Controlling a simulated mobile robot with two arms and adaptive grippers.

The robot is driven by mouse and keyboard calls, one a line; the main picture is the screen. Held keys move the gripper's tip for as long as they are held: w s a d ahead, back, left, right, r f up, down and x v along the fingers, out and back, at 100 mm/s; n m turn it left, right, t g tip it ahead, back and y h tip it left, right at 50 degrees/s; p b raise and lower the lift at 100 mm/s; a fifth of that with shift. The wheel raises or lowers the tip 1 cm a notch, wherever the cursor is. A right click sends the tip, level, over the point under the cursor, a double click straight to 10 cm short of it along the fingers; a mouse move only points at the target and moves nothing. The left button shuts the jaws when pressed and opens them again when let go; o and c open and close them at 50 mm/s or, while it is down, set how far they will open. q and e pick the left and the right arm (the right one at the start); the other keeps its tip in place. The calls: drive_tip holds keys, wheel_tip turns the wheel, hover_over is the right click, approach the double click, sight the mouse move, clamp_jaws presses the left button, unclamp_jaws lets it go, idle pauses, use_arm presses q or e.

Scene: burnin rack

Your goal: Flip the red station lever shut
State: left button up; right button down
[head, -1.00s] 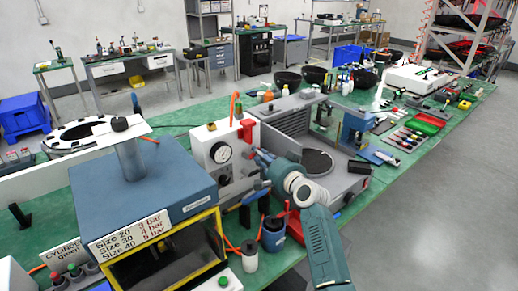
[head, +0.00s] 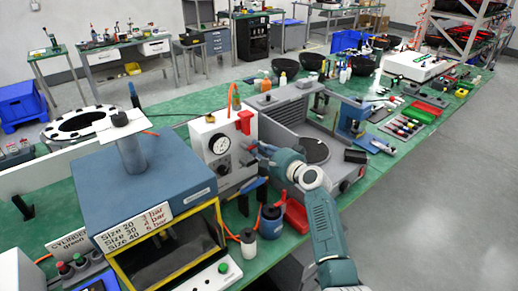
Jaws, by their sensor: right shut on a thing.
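The red lever (head: 245,122) stands upright on the right part of the white station box (head: 206,160), beside its round gauge (head: 219,144). My right gripper (head: 254,154) reaches in from the right, just below and to the right of the lever's upper red part. It is shut, with its tips close against the lever's lower end. The tips are small, and the exact contact is hard to see. My left gripper is not in view.
A blue box with a pressure sign (head: 143,228) stands to the left. A grey machine (head: 318,150) stands right of the station.

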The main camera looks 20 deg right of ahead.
idle(0.3)
drive_tip(key=c, duration=1.6)
unclamp_jaws()
drive_tip(key=v, duration=1.2)
